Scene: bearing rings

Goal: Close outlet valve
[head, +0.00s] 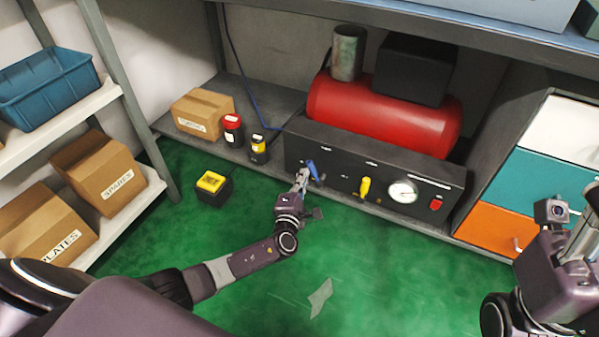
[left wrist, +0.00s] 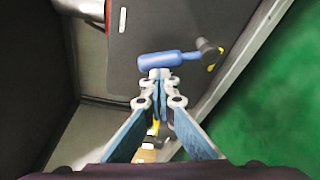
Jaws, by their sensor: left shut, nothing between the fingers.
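A black compressor panel (head: 335,157) carries a blue valve handle (head: 313,170) on its left and a yellow valve handle (head: 365,187) near its middle. The panel's labels are too small to read, so I cannot tell which valve is the outlet. My left gripper (head: 302,175) is shut and empty at the blue handle. In the left wrist view, the blue handle (left wrist: 170,58) lies crosswise just beyond the shut fingertips (left wrist: 160,76); whether they touch is unclear. My right gripper (head: 582,238) shows only partly at the right edge, and its fingers cannot be made out.
A red tank (head: 385,115) sits behind the panel. A gauge (head: 403,191) and a red switch (head: 436,204) are right of the yellow handle. Bottles (head: 232,130) and a carton (head: 203,113) stand left on the low shelf. A black-yellow box (head: 211,185) sits on the green floor.

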